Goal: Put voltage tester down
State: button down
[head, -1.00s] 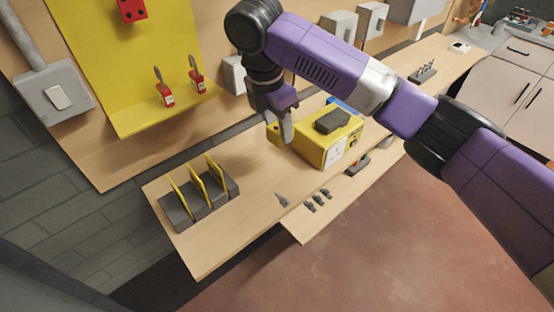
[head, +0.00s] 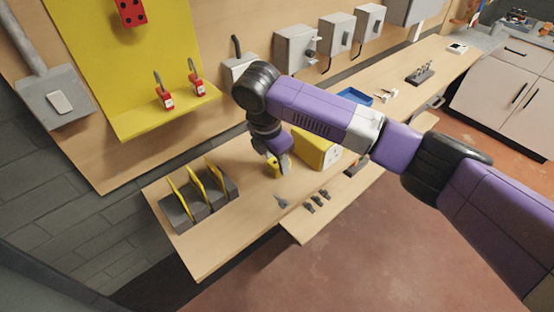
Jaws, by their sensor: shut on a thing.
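My gripper (head: 283,168) points down over the workbench (head: 258,205), left of the yellow box. It is shut on a small yellow thing (head: 272,171), which I take to be the voltage tester. Only a part of it shows beside the fingers; the rest is hidden by my gripper. It is low, close to the bench top, but I cannot tell whether it touches the wood.
The yellow box (head: 316,152) stands just right of my gripper, partly behind my arm. A grey rack with yellow plates (head: 199,199) is at the left. Small dark parts (head: 318,202) lie near the front edge.

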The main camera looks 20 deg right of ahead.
jog(key=c, duration=0.9)
grip_release()
jog(key=shift+o, duration=0.2)
notch_tip(320, 180, up, 12)
jog(key=a, duration=0.2)
jog(key=shift+s+a+b, duration=0.15)
jog(key=shift+s+b, duration=0.2)
jog(key=shift+f, duration=0.1)
